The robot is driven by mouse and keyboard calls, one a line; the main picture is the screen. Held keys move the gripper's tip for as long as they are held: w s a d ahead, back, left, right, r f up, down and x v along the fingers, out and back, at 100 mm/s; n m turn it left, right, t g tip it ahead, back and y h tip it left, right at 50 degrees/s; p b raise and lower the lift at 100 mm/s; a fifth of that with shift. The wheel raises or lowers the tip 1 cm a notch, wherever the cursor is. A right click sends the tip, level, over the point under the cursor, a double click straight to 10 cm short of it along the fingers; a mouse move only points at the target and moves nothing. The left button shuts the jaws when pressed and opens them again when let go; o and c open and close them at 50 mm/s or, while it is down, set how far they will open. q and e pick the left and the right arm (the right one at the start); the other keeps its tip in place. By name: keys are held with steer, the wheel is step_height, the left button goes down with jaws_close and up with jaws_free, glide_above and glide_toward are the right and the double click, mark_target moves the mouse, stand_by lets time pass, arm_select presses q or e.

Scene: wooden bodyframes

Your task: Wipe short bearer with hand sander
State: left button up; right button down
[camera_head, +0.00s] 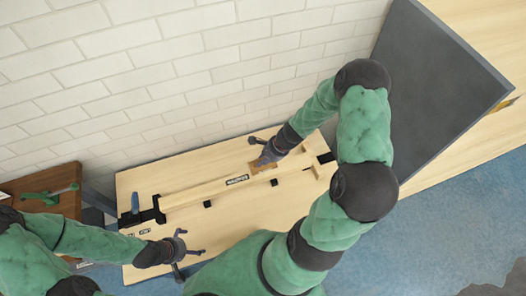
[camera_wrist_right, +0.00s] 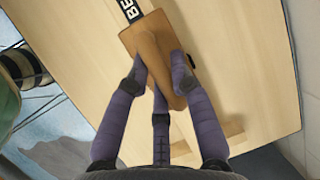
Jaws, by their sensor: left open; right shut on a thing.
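The short bearer (camera_head: 205,190), a pale wooden beam with a dark label, lies along the wooden worktable between dark end fittings. My right gripper (camera_head: 266,158) is over the bearer's right half, shut on the brown hand sander (camera_head: 263,168). In the right wrist view the fingers (camera_wrist_right: 162,82) close around the sander (camera_wrist_right: 145,38), which lies at the bearer right beside the label (camera_wrist_right: 130,9). Whether the sander's underside touches the wood is hidden. My left gripper (camera_head: 182,250) is open and empty over the table's front edge, apart from the bearer.
A white brick wall stands behind the worktable (camera_head: 140,183). A dark brown side table (camera_head: 65,185) with a green tool (camera_head: 48,194) is at the left. A blue object (camera_head: 134,203) stands near the bearer's left end. A large dark panel (camera_head: 440,85) rises at the right.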

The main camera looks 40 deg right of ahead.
step_height(320, 180, up, 2)
steer(key=shift+w+a+r+p, duration=0.1)
steer(key=shift+p, duration=0.6)
step_height(320, 180, up, 3)
steer(key=p, duration=0.2)
steer(key=shift+p, duration=0.3)
steer(key=shift+f, duration=0.2)
